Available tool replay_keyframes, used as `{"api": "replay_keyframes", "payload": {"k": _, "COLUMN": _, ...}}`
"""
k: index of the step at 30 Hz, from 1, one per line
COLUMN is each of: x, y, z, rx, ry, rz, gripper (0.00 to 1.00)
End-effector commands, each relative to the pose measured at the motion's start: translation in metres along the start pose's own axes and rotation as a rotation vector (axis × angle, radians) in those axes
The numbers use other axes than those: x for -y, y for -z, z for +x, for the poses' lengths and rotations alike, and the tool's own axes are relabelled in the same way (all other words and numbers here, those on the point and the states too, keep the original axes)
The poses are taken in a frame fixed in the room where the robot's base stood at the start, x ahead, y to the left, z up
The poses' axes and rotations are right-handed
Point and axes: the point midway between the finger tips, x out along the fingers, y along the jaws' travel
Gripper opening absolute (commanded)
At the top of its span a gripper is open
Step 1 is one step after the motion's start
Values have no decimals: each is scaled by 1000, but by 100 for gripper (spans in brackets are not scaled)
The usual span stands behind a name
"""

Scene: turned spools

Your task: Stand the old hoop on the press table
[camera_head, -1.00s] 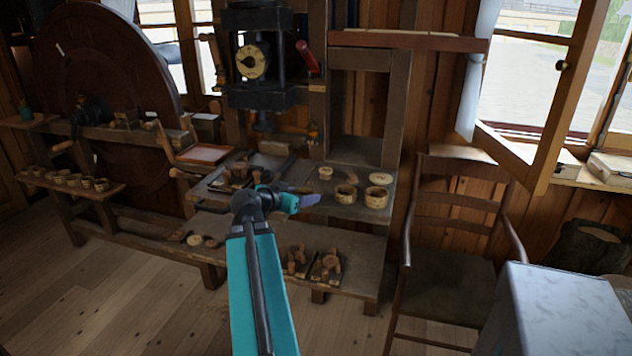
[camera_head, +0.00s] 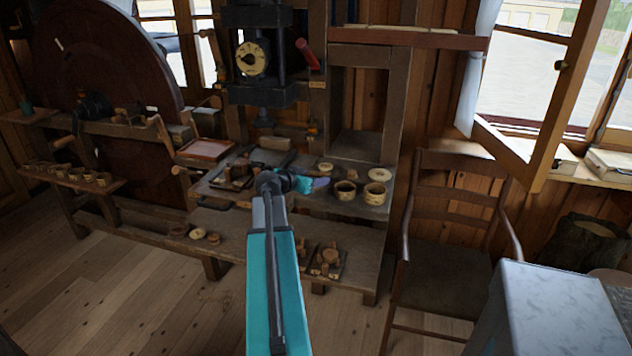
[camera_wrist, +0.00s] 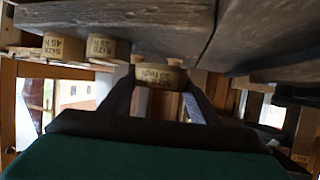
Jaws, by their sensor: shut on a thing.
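The old hoop (camera_wrist: 160,76) is a pale wooden ring with dark lettering, between the two fingers of my gripper (camera_wrist: 162,88) in the wrist view. That view is upside down, with the press table (camera_wrist: 120,15) at the top. The hoop is close to the table's surface; I cannot tell whether it touches. In the head view my teal gripper (camera_head: 312,184) is over the press table (camera_head: 325,209), and the held hoop cannot be made out. Two similar hoops stand on the table to its right: one nearer (camera_head: 345,193), one farther right (camera_head: 376,194).
Pale discs (camera_head: 380,174) lie behind the standing hoops. The press (camera_head: 262,60) rises behind, above the table. A dark tray with tools (camera_head: 235,172) is left of my gripper. A chair (camera_head: 450,250) stands to the right. More small rings line a bench (camera_head: 70,177) at left.

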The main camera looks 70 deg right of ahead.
Motion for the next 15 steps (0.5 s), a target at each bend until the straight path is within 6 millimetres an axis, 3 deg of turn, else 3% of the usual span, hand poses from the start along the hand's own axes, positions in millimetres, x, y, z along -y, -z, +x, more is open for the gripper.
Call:
{"api": "replay_keyframes", "payload": {"k": 5, "x": 3, "y": 4, "z": 12, "rx": 0, "ry": -1, "rz": 0, "gripper": 36}}
{"api": "replay_keyframes", "payload": {"k": 15, "x": 3, "y": 4, "z": 13, "rx": 0, "ry": -1, "rz": 0, "gripper": 36}}
